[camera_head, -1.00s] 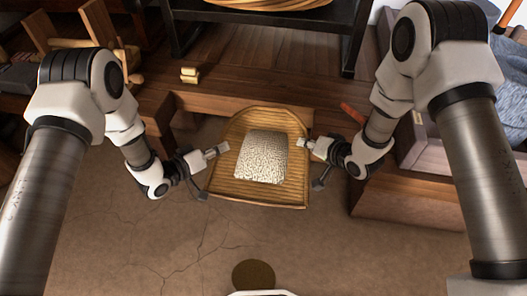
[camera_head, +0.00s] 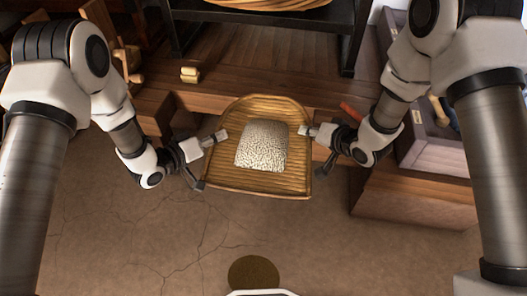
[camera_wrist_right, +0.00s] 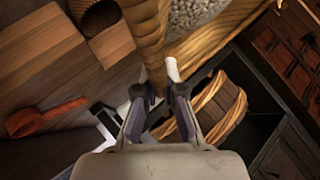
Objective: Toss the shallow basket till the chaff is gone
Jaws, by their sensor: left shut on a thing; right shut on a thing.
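The shallow basket (camera_head: 272,187) is a tan woven tray with a rounded far edge, held above the floor. A pale speckled heap (camera_head: 262,146) lies in its middle; I cannot tell chaff from grain in it. My left gripper (camera_head: 220,136) is shut on the basket's left side rim. My right gripper (camera_head: 307,131) is shut on its right side rim. In the right wrist view the jaws (camera_wrist_right: 156,94) close around the thick woven rim (camera_wrist_right: 148,40), with some of the pale heap (camera_wrist_right: 190,12) visible beyond it.
A dark round patch (camera_head: 254,273) lies on the cracked floor in front of me. A wooden platform (camera_head: 255,60) with a small yellow block (camera_head: 189,75) is behind the basket. A wooden chest (camera_head: 415,194) stands at right, near a red handle (camera_head: 351,112). The floor at left is clear.

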